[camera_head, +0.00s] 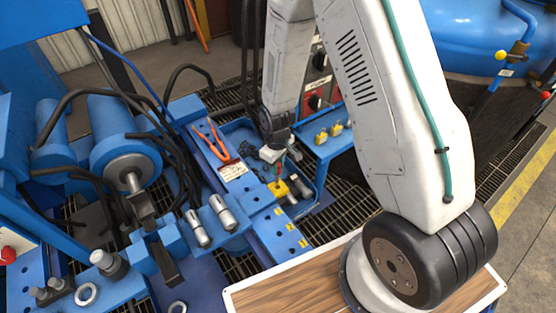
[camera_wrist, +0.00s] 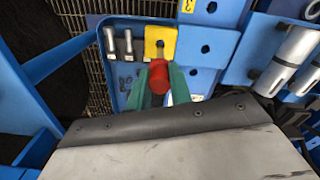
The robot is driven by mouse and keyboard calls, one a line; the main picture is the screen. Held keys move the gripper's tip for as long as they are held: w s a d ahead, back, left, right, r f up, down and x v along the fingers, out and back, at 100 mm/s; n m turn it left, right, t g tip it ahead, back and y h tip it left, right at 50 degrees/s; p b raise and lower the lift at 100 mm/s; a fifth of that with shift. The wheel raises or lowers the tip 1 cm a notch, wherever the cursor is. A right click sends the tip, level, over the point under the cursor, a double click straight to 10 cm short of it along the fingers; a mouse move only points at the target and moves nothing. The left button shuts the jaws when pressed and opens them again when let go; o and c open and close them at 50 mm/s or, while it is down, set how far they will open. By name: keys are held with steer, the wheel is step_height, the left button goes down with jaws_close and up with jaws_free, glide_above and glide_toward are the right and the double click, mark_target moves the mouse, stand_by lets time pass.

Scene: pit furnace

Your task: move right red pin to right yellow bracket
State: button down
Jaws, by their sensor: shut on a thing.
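My gripper (camera_head: 279,173) hangs over the blue bench, and its green fingers show in the wrist view (camera_wrist: 160,84). They are shut on a red pin (camera_wrist: 158,75), seen from above its rounded end. A yellow bracket (camera_wrist: 160,42) with a dark hole lies just beyond the pin in the wrist view. In the head view this yellow bracket (camera_head: 278,188) is right below the gripper. The pin's lower end is hidden, so I cannot tell whether it touches the bracket.
Metal pins (camera_wrist: 110,42) lie in the blue tray beside the bracket. Silver cylinders (camera_head: 198,228) stand on the blue bench. Orange-handled pliers (camera_head: 212,140) lie behind. Other yellow pieces (camera_head: 321,137) sit on a blue ledge (camera_head: 334,148). A wooden-topped surface (camera_head: 290,293) is in front.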

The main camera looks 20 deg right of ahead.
mark_target(278, 181)
steer(key=shift+f, duration=3.95)
steer(key=c, duration=1.2)
jaws_free()
step_height(278, 181, up, 8)
steer(key=shift+f, duration=0.1)
